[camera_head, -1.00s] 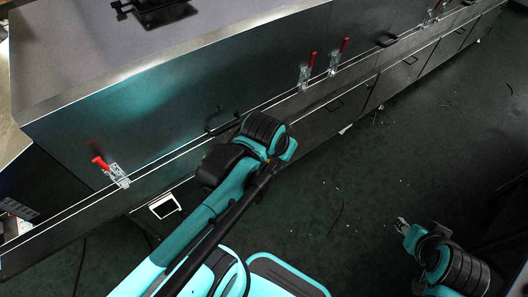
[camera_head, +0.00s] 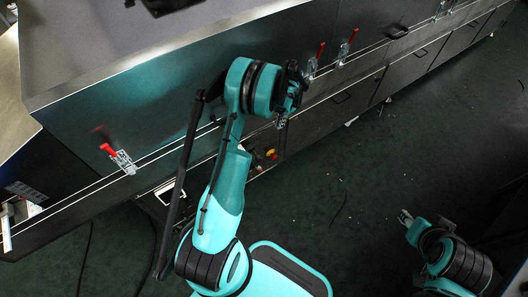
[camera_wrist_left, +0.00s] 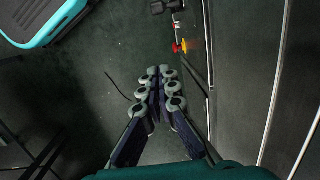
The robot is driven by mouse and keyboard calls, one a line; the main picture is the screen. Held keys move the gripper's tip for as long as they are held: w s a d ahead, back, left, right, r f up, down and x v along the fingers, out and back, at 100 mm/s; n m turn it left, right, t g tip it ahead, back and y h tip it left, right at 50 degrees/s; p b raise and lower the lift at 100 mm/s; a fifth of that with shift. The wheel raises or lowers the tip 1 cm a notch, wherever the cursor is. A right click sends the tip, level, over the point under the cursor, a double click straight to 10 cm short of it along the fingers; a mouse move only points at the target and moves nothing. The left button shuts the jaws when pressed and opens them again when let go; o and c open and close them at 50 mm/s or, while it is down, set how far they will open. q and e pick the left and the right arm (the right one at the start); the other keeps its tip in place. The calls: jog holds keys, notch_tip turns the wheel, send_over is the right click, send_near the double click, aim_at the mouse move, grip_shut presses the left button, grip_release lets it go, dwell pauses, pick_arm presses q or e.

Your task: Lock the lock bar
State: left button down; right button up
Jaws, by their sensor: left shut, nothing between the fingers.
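Several red-handled metal latches sit along the dryer's side; I cannot tell which one the task calls the lock bar. One latch (camera_head: 122,161) is at the left, its red handle tilted up left. Two more, a nearer latch (camera_head: 312,68) and a farther latch (camera_head: 343,52), stand close together with red handles upright. My left gripper (camera_head: 282,122) is just below and left of this pair, apart from them, partly hidden by its wrist. In the left wrist view, its fingers (camera_wrist_left: 160,88) are together and empty. My right gripper (camera_head: 404,216) is low at the right, over the floor, away from the latches.
The long grey dryer (camera_head: 160,95) runs diagonally across the view. A red and yellow knob (camera_head: 271,154) sits low on its front, below my left arm. Dark handles, such as one door handle (camera_head: 340,98), stick out from the panels. The dark floor (camera_head: 330,185) is mostly clear.

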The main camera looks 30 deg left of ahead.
pick_arm(q)
jog(key=s+a+f+b, duration=0.2)
jog(key=f, duration=0.7)
jog(key=s+a+f+b, duration=0.2)
jog(key=s+f+b, duration=0.1)
jog(key=f, duration=0.7)
jog(key=shift+s+g, duration=0.25)
jog(key=shift+g, duration=0.15)
jog(key=shift+a, duration=0.1)
